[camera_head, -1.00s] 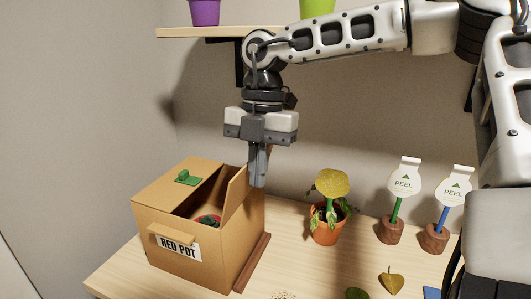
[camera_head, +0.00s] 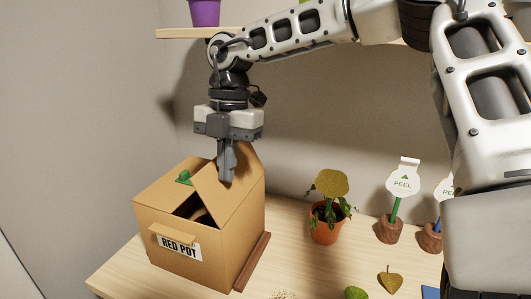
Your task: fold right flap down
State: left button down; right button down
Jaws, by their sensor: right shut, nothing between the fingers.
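The cardboard box (camera_head: 185,232) stands on the left of the table with a "RED POT" label (camera_head: 179,248) on its front. Its right flap (camera_head: 219,206) leans inward over the opening, tilted and not flat. The pot inside is mostly hidden. My left gripper is not in view.
A brown wooden strip (camera_head: 252,262) lies along the box's right side. A potted plant (camera_head: 326,232) and markers reading PEEL (camera_head: 403,185) stand to the right. A shelf with a purple pot (camera_head: 205,12) hangs above. Leaves (camera_head: 390,279) lie at the front.

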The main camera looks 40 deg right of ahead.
aim_at(211, 162)
pick_arm(q)
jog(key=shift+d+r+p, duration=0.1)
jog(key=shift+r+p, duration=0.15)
jog(key=shift+p, duration=0.25)
pick_arm(e)
jog(key=shift+w+a, duration=0.4)
jog(key=shift+w, duration=0.35)
jog(key=shift+w+a, duration=0.4)
jog(key=shift+w, duration=0.3)
